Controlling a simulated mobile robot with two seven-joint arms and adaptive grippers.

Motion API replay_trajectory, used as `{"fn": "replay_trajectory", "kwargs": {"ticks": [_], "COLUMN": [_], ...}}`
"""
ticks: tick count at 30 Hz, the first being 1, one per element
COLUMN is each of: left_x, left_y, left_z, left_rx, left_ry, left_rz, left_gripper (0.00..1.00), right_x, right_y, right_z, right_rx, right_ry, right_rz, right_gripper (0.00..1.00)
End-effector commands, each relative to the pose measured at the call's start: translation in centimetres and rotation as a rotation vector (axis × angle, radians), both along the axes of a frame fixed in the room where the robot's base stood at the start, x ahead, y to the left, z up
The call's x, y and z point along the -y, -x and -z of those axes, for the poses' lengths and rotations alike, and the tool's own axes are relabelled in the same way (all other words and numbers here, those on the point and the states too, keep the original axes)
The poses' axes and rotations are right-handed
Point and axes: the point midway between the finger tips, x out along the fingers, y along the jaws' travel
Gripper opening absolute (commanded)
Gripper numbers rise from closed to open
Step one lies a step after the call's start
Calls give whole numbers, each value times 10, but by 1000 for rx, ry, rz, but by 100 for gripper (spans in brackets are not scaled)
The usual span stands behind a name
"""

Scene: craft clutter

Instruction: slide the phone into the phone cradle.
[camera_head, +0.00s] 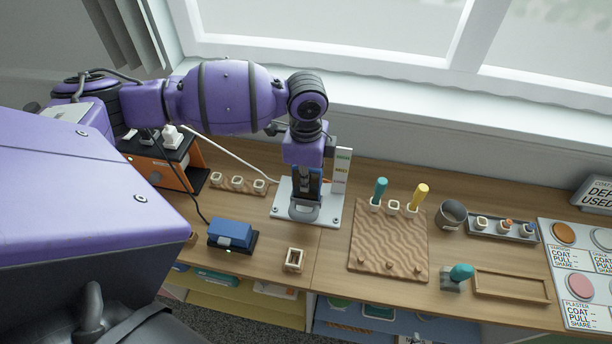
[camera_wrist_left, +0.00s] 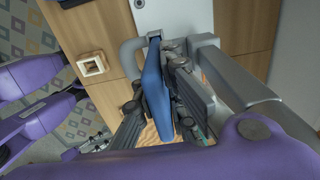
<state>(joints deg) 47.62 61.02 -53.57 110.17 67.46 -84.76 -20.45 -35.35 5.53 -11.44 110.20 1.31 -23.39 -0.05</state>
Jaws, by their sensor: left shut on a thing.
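The phone (camera_wrist_left: 156,88) is a thin blue slab, seen nearly edge-on in the left wrist view. My left gripper (camera_wrist_left: 158,108) is shut on it, with dark fingers on both sides. In the head view the gripper (camera_head: 305,188) points down over the phone cradle (camera_head: 304,213), a grey bracket on a white base plate. The wrist view shows the phone's far end among the cradle's grey parts (camera_wrist_left: 206,41). I cannot tell whether it touches the cradle's bottom. The gripper hides most of the phone in the head view. My right gripper is not in view.
A white label card (camera_head: 342,168) stands right behind the cradle. A blue box (camera_head: 231,234) and small square holder (camera_head: 294,259) sit nearer the front. A wavy brown board (camera_head: 385,240) with upright tools lies to the right. An orange-fronted box (camera_head: 160,172) stands left.

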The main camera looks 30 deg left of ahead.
Motion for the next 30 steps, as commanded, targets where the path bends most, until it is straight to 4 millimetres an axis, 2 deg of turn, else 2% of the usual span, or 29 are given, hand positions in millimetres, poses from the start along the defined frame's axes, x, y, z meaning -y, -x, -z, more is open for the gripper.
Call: {"fn": "replay_trajectory", "kwargs": {"ticks": [11, 12, 17, 26, 30], "left_x": [0, 0, 0, 0, 0], "left_y": [0, 0, 0, 0, -1], "left_z": [5, 5, 5, 4, -8], "left_rx": [1, 0, 0, 0, 2], "left_ry": [1, 0, 0, 0, 0], "left_rz": [0, 0, 0, 0, 0], "left_gripper": [0, 13, 33, 33, 33], "right_x": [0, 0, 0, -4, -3], "right_y": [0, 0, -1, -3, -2], "right_z": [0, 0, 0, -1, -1], "right_rx": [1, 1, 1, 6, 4], "right_ry": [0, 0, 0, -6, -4], "right_rz": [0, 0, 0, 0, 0], "right_gripper": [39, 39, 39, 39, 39]}}
